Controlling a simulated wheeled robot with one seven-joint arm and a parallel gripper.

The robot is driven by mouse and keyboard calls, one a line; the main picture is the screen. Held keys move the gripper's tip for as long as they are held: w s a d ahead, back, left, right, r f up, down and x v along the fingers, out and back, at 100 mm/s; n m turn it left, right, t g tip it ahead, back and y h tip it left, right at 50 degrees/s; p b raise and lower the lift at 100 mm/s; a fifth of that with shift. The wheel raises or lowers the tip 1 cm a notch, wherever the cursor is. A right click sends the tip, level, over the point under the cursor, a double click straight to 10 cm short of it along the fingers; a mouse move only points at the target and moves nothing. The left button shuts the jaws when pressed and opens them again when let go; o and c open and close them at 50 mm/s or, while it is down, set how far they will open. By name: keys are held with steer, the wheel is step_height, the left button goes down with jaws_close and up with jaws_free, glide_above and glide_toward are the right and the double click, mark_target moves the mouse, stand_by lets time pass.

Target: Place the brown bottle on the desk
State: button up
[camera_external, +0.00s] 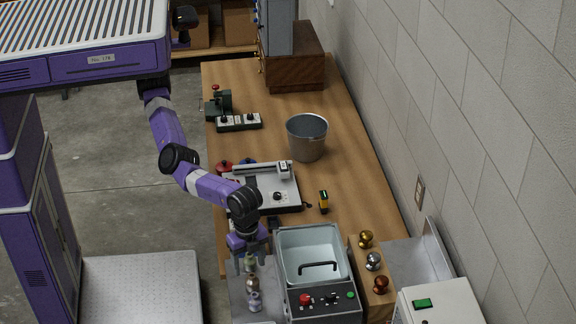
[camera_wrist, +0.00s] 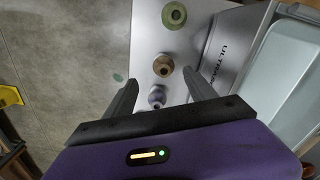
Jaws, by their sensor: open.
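The brown bottle (camera_external: 252,284) stands between a green bottle (camera_external: 249,262) and a lavender bottle (camera_external: 254,301) on a grey surface (camera_external: 237,298) beside the ultrasonic bath. My gripper (camera_external: 248,266) is open and points down above this row. In the wrist view, the brown bottle (camera_wrist: 163,65) shows just beyond and between the open fingertips (camera_wrist: 160,80). The lavender bottle (camera_wrist: 157,97) shows between the fingers, and the green bottle (camera_wrist: 174,15) is farther up. No bottle appears gripped. The wooden desk (camera_external: 355,177) runs along the wall.
The ultrasonic bath (camera_external: 340,297) with an open basin stands right of the bottles. A scale-like instrument (camera_external: 285,196), a metal bucket (camera_external: 307,151) and a yellow-black tool (camera_external: 323,202) are on the desk. Several knobs (camera_external: 373,261) stand at right. Bare wood shows around the bucket.

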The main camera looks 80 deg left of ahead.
mark_target(252, 275)
steer(key=f, duration=0.7)
steer(key=shift+w+a+f+p, duration=0.1)
steer(key=shift+w+p, duration=0.2)
steer(key=shift+p, duration=0.1)
jaws_close()
step_height(252, 275, up, 20)
steer(key=b, duration=0.1)
stand_by(0.4)
